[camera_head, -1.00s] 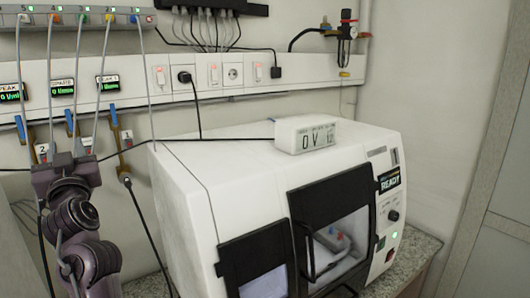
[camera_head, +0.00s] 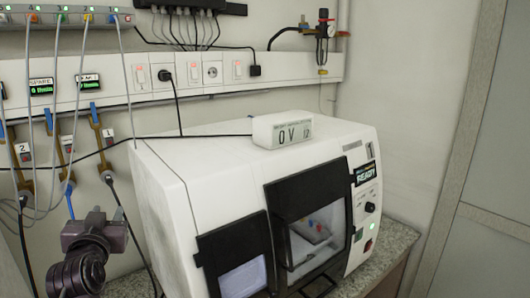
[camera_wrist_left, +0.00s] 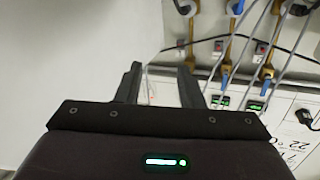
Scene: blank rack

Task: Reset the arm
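My left arm comes in at the lower left of the head view, with its dark purple-grey left gripper (camera_head: 96,214) in front of the wall, left of the white machine. In the left wrist view, the two dark fingers of the left gripper (camera_wrist_left: 160,82) stand apart. The gap between them is empty, with pale wall behind. The fingertips are hard to make out in the head view. My right gripper is in neither view.
The white machine (camera_head: 165,180) stands on a speckled counter (camera_head: 396,240), with a display box (camera_head: 282,130) on top. Brown valve fittings (camera_head: 108,136) and hanging cables line the wall close to my left gripper. A wall rail (camera_head: 120,75) carries switches and sockets.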

